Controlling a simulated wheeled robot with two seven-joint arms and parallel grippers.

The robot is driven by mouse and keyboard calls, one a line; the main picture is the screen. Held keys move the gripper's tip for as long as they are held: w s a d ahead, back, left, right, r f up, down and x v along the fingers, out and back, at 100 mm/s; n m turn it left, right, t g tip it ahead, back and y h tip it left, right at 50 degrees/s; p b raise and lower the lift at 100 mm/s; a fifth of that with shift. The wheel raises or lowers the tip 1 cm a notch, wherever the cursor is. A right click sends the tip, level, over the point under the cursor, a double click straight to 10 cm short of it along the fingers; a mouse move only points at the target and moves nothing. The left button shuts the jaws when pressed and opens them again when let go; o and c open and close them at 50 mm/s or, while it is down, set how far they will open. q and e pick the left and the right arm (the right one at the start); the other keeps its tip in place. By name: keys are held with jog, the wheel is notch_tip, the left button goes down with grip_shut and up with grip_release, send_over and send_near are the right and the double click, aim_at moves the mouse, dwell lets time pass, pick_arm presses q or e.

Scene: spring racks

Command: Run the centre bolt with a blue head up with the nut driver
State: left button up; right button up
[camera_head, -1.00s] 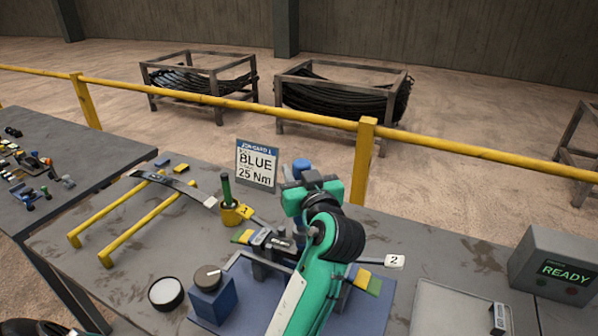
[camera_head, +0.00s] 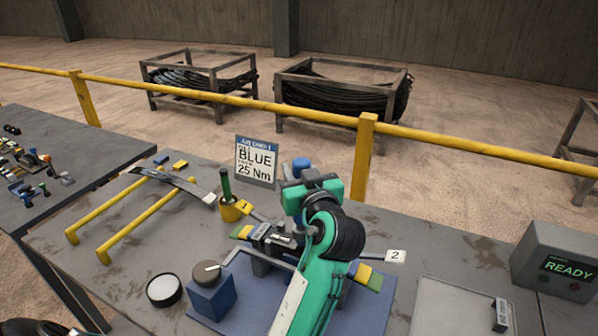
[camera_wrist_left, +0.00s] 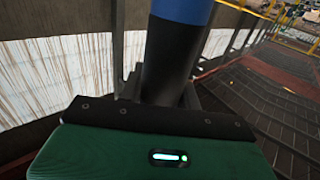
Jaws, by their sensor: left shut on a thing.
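My left gripper (camera_head: 312,190), at the end of the teal arm, is shut on an upright tool that appears to be the nut driver. Its blue top (camera_head: 302,165) sticks up behind the gripper. The left wrist view shows its black and blue shaft (camera_wrist_left: 170,65) close up. The gripper is over the rear of a dark spring rack fixture (camera_head: 265,238) on a blue mat (camera_head: 345,318). My arm covers the fixture's middle, so I cannot make out the centre bolt or the tool's lower end. My right gripper is out of view.
A sign (camera_head: 256,161) reads BLUE 25 Nm. A yellow holder (camera_head: 231,211) with a green handle stands left of the fixture. A blue box with a dial (camera_head: 210,290), a white-topped round pot (camera_head: 164,290), yellow rails (camera_head: 128,236), a tray (camera_head: 450,310) and a READY box (camera_head: 560,265) surround it.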

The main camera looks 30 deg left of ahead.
pick_arm(q)
jog(key=shift+r, duration=0.1)
dwell(0.9)
jog(key=shift+b, duration=0.3)
dwell(0.4)
jog(key=o, duration=0.3)
jog(key=shift+d, duration=0.1)
grip_shut()
jog(key=shift+f, duration=0.2)
dwell(0.5)
